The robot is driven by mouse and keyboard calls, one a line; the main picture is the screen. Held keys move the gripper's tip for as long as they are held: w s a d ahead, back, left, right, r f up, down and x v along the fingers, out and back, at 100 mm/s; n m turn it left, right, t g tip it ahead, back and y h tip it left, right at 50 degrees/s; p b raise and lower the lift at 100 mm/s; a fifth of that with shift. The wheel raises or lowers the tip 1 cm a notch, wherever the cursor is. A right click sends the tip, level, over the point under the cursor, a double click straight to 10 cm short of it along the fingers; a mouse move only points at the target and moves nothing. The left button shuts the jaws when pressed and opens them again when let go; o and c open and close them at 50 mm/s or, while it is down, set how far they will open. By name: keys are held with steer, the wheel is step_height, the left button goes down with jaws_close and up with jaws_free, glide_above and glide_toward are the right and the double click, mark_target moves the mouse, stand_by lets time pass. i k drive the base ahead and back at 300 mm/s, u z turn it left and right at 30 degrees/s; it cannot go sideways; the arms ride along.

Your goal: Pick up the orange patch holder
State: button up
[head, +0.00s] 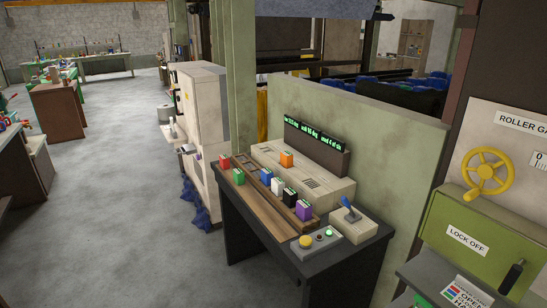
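Red (224,162), green (238,177), blue (266,177), white (277,187), black (290,197) and purple (304,211) holders stand in or on the brown wooden rack (262,213) in front of the console. My gripper is not in the head view.
A control panel (315,241) with a yellow button and a lever box (353,225) occupy the desk's right end. A green partition (385,150) stands behind the desk. A pale machine (200,110) stands beyond its left end. Grey floor (130,210) is open at left.

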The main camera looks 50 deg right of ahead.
mark_target(286, 157)
steer(key=u, duration=0.1)
steer(key=i, duration=1.15)
steer(key=z, duration=0.1)
